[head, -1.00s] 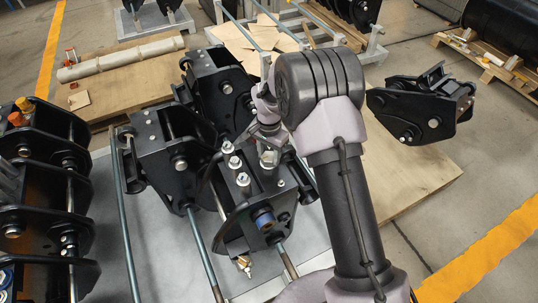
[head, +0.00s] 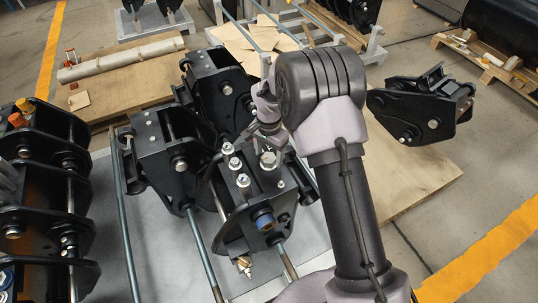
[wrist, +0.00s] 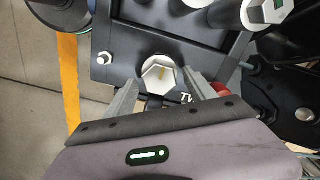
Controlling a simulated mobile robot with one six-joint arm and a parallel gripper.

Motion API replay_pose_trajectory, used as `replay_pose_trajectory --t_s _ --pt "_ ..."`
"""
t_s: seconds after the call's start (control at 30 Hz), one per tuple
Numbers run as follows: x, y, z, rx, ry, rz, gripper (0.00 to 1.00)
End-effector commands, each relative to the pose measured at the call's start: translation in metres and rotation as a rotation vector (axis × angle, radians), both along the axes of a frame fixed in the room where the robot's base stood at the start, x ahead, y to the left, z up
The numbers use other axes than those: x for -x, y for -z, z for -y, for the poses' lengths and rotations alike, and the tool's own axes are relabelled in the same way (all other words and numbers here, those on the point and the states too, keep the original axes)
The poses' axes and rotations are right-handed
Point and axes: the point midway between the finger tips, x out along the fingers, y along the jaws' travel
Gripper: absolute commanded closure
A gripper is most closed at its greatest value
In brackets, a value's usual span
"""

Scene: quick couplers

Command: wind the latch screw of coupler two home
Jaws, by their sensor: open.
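Coupler two (head: 232,222) is a black steel block on the grey bench, with several silver hex-headed screws on top. Part of a "TW" marking shows on it in the wrist view. My gripper (wrist: 161,82) is open, with one grey finger toward each side of the head. No grip on it shows. The gripper (head: 268,142) is partly hidden by my arm in the head view.
A small bolt (wrist: 104,58) sits near the plate's corner. Other black couplers (head: 172,150) stand close behind and left. A separate coupler (head: 422,105) is at the right.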

Motion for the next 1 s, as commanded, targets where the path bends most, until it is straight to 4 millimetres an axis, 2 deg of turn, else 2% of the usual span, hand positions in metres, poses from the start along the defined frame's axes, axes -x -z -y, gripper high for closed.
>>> replay_pose_trajectory --t_s 0.3,0.4,0.5,0.67,1.0 --pt "-0.001 -0.107 0.000 -0.001 0.001 0.005 0.36" --pt "-0.001 -0.134 0.000 0.000 0.000 0.003 0.36" --pt "-0.001 -0.153 0.000 0.000 0.000 0.003 0.36" --pt "0.000 -0.166 0.000 0.000 0.001 0.001 0.36" --pt "0.000 -0.165 0.000 0.000 0.000 0.001 0.36"
